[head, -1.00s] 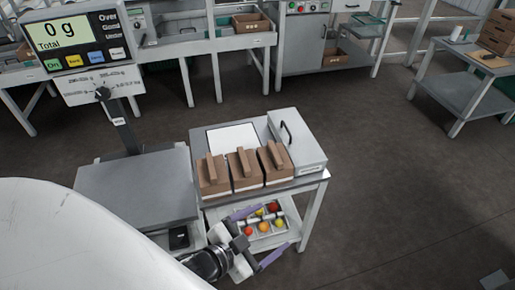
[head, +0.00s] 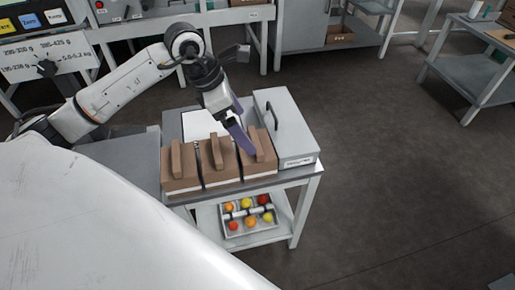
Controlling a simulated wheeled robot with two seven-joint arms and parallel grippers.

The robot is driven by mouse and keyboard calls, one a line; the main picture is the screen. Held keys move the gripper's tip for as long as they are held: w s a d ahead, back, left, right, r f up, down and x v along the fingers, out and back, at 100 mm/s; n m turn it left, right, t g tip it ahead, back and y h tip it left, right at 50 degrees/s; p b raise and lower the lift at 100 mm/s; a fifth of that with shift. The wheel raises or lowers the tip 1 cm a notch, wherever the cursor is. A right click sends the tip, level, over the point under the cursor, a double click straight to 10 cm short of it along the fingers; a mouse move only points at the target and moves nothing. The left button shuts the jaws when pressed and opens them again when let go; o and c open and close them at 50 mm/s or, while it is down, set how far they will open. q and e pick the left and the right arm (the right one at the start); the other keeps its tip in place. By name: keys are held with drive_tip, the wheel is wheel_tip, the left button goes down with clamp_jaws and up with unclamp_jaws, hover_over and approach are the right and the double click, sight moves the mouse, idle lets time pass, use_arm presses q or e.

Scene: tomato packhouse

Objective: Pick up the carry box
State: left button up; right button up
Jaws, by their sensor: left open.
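Three brown carry boxes with upright handles stand side by side on the small table: the left one (head: 180,174), the middle one (head: 219,163) and the right one (head: 257,158). A grey case (head: 290,135) with a dark handle stands to their right. My left gripper (head: 244,128) reaches in from the left with its purple fingers open, pointing down over the right carry box near its handle. One fingertip overlaps that handle in the picture; I cannot tell whether they touch. My right gripper is not in view.
A white sheet (head: 204,124) lies behind the boxes. A tray (head: 226,228) of red, orange and yellow tomatoes sits on the shelf below. A scale platform (head: 120,160) stands to the left. Benches line the back; the floor (head: 400,180) to the right is clear.

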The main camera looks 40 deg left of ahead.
sight(255, 139)
use_arm(q)
drive_tip(key=x, duration=0.8)
drive_tip(key=shift+w+d, duration=0.15)
drive_tip(key=shift+r, duration=0.1)
drive_tip(key=shift+r, duration=0.1)
drive_tip(key=c, duration=0.8)
